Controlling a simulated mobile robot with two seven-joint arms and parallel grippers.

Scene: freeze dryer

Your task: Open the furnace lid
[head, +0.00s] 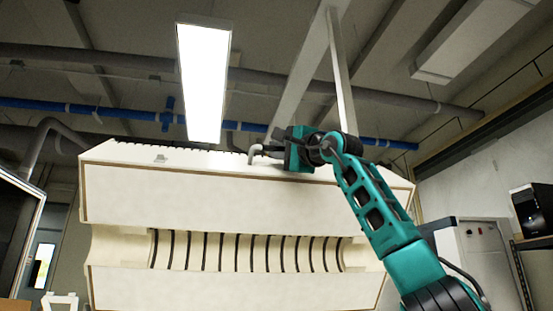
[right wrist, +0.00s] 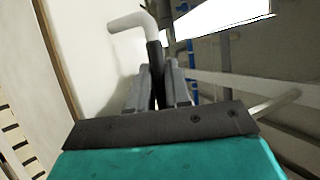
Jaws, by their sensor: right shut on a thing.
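The furnace lid (head: 220,200) is a large pale block filling the middle of the head view. It is swung up, and its inner face shows toward me, with a half-round groove (head: 245,252) lined with dark ribs. A light bent handle (head: 265,150) stands at the lid's top edge. My right gripper (head: 290,150) is at that edge, shut on the handle. In the right wrist view the fingers (right wrist: 157,88) close around the handle's dark part, and its light bent end (right wrist: 130,24) sticks out above. The furnace base is not clearly in view. My left gripper is not in view.
A ceiling lamp (head: 204,80), a blue pipe (head: 80,108) and beams are overhead. A white cabinet (head: 475,255) and a shelf with a black device (head: 533,210) stand at the right. A dark-framed panel (head: 20,225) is at the left edge.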

